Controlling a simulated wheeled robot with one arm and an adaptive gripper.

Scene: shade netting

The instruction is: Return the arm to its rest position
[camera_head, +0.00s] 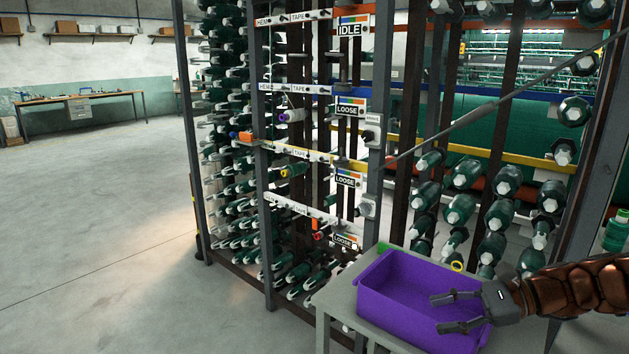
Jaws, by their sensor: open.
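My gripper (447,313) is at the lower right, at the end of my brown arm. Its two dark fingers are apart and point left, with nothing seen between them. The fingers show in front of the purple bin (372,311), over its right part. I cannot tell how high above the bin's floor they are. The part of the bin behind the gripper is hidden.
The bin stands on a grey table (339,297). A tall rack (267,190) with rows of green spools rises behind and left of it, and more spools (461,208) hang at the right. Open floor (95,240) lies to the left, with a workbench (80,103) far back.

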